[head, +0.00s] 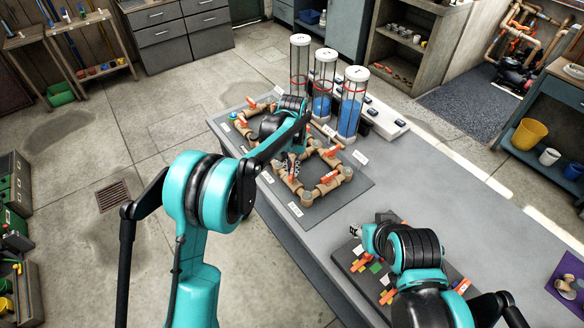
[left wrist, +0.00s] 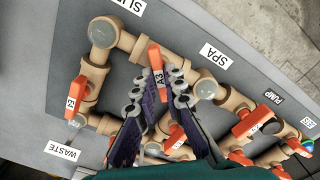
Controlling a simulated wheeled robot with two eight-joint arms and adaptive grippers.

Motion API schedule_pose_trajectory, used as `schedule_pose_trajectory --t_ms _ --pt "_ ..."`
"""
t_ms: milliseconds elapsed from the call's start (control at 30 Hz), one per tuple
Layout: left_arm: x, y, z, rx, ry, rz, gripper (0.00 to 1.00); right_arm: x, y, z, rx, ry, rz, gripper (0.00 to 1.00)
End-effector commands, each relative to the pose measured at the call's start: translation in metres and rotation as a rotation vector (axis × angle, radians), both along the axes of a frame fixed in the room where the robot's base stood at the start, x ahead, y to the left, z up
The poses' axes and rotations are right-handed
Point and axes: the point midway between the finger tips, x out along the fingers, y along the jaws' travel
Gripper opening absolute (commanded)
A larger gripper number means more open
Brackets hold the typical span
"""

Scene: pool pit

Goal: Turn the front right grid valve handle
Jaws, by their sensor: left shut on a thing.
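Tan pipes (head: 303,193) with orange valve handles form a grid on the dark board. My left gripper (head: 292,172) reaches down over its near side. In the left wrist view my left gripper (left wrist: 160,88) has its fingers on both sides of an orange handle marked A3 (left wrist: 156,58), shut on it. This handle lies between the pipe corners by the SPA label (left wrist: 214,54) and the cut-off label at the top. In the head view the arm and fingers partly hide the grip. My right gripper (head: 357,232) is small and partly hidden over a second board; its jaws are unclear.
Other orange handles (left wrist: 77,93) (head: 329,152) stand close around the left fingers. A small board with coloured pieces (head: 376,267) lies at right. The table between the boards (head: 375,205) is mostly bare.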

Motion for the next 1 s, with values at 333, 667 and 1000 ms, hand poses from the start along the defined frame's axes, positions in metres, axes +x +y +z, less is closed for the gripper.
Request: schedule_pose_trajectory --t_ms 333,667,1000 --pt "0.0000 0.0000 0.0003 0.000 0.000 -0.327 0.00 0.0000 0.0000 0.0040 0.000 0.000 0.000 0.40" --pt "0.0000 0.0000 0.0000 0.000 0.000 -0.585 0.00 0.0000 0.0000 0.0060 0.000 0.000 0.000 0.40" --pt "0.0000 0.0000 -0.0001 0.000 0.000 -0.726 0.00 0.0000 0.0000 0.0069 0.000 0.000 0.000 0.40"
